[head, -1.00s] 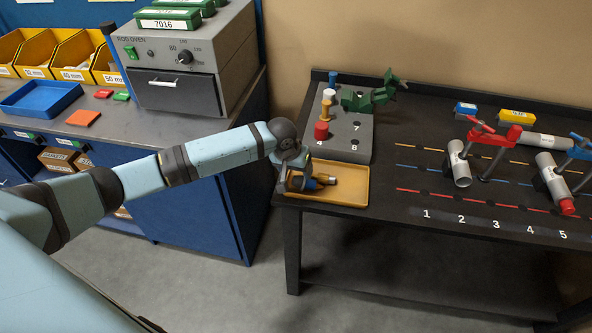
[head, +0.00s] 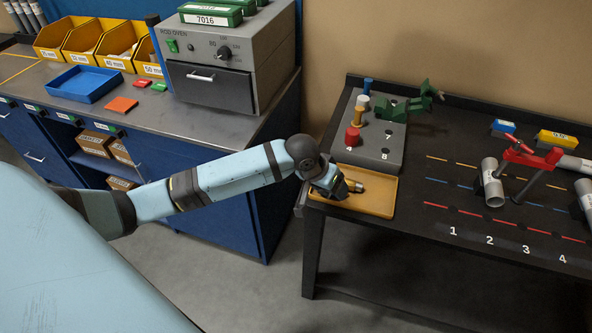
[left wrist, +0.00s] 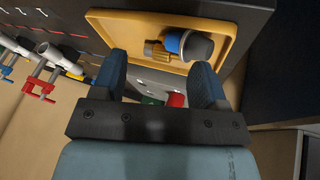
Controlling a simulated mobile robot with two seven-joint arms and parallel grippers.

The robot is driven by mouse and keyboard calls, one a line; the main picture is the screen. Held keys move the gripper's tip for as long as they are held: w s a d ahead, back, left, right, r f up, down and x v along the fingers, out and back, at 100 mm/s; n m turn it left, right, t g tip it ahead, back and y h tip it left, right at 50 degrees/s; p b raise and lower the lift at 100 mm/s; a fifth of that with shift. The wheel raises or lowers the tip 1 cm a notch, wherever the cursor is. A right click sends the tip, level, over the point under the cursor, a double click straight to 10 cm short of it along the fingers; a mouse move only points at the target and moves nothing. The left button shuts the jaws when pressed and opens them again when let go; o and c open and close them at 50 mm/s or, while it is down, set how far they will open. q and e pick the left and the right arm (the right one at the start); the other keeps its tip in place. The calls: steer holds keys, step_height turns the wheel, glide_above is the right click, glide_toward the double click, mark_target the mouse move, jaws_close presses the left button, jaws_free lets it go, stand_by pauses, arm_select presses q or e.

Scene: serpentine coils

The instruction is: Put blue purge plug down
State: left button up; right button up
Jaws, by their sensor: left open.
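The blue purge plug (left wrist: 172,43), with a blue band and a grey end, lies on its side in the yellow tray (left wrist: 110,24) in the left wrist view. A brass-coloured fitting (left wrist: 155,49) lies against or beside it; whether they touch is unclear. In the head view the brass fitting (head: 355,186) shows in the tray (head: 378,207), while my gripper hides the plug. My left gripper (left wrist: 162,66) is open, its fingers apart at the tray, with the plug near the right fingertip. It also shows in the head view (head: 342,189). My right gripper is not in view.
A grey numbered block (head: 376,155) with red, yellow, white and blue plugs stands behind the tray. A green clamp-like object (head: 405,108) is beside it. Pipes with a red clamp (head: 530,155) stand right on the black table. The table between is clear.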

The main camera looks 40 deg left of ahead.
arm_select(q)
steer(key=s+d+f+m+t+h, duration=0.2)
steer(key=s+d+f+t, duration=0.1)
steer(key=s+d+f, duration=0.55)
steer(key=s+a+f+t+y, duration=0.1)
steer(key=s+f, duration=0.1)
steer(key=s, duration=0.5)
steer(key=s+a+f+t, duration=0.2)
steer(key=s, duration=0.5)
steer(key=shift+s+a+f+m+y, duration=0.25)
steer(key=shift+s+a+m+y, duration=0.05)
steer(key=shift+m+y, duration=0.1)
steer(key=r+p, duration=0.4)
steer(key=shift+a+r, duration=0.1)
steer(key=shift+a, duration=0.1)
